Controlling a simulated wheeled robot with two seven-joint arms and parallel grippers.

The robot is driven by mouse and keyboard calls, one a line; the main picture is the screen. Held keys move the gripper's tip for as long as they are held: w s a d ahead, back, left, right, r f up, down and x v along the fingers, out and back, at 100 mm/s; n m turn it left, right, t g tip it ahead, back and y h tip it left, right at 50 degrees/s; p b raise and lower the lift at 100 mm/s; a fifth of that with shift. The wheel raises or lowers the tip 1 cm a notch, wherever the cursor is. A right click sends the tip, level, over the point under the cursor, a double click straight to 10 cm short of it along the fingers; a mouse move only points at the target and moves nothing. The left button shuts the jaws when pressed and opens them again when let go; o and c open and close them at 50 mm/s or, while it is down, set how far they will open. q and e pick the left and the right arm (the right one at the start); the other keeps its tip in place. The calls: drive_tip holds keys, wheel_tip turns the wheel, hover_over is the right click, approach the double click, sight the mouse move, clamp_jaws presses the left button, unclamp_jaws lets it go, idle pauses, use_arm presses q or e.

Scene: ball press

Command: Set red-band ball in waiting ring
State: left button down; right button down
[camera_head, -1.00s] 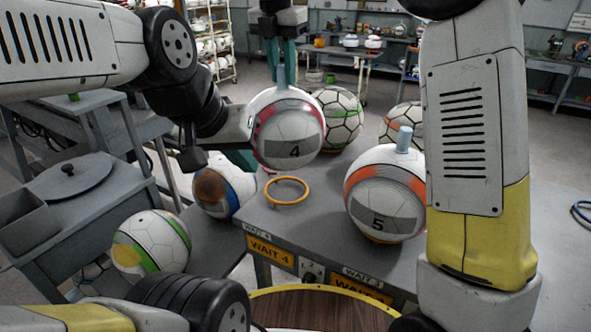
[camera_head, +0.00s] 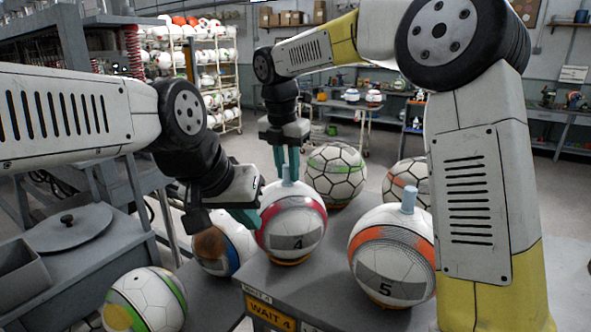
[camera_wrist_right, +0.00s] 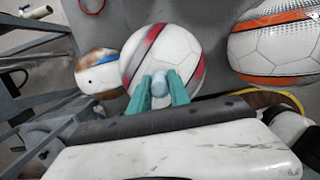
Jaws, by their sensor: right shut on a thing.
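The red-band ball (camera_head: 292,226), white with a "4" label, sits upright on the orange waiting ring (camera_head: 290,261), whose rim shows beneath it, above the "WAIT 4" plate (camera_head: 269,311). My right gripper (camera_head: 287,168) is above it, its teal fingers shut on the peg on top. The right wrist view shows the fingers (camera_wrist_right: 161,92) on both sides of the blue-grey peg (camera_wrist_right: 160,86), with the ball (camera_wrist_right: 160,52) behind. My left gripper (camera_head: 243,217) is just left of the ball; its fingers are partly hidden and I cannot tell whether they touch it.
An orange-band ball (camera_head: 393,256) marked "5" stands close at right. Two more balls stand behind, a black-and-white one (camera_head: 336,173) and an orange-marked one (camera_head: 404,182). A blue-brown ball (camera_head: 223,247) and a green-striped ball (camera_head: 146,300) lie at left.

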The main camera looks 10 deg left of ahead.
drive_tip(key=shift+f, duration=0.2)
drive_tip(key=c, duration=1.2)
unclamp_jaws()
drive_tip(key=shift+c, duration=0.2)
wheel_tip(320, 180, up, 12)
drive_tip(key=s, duration=0.2)
drive_tip(key=s+d+r+m, duration=0.1)
drive_tip(key=s+d+m, duration=0.2)
drive_tip(key=d+m, duration=0.35)
drive_tip(key=s+d+f+m+t+y, duration=0.1)
drive_tip(key=s+d+f+m, duration=0.5)
drive_tip(key=m, duration=0.6)
drive_tip(key=s+d+f+m+t+y, duration=0.1)
drive_tip(key=s+d+f+m+t, duration=0.2)
drive_tip(key=s+d+f+m, duration=0.3)
drive_tip(key=s+d+m, duration=0.4)
drive_tip(key=d+m, duration=0.2)
drive_tip(key=shift+d+f+t+y, duration=0.3)
drive_tip(key=shift+f+y, duration=0.1)
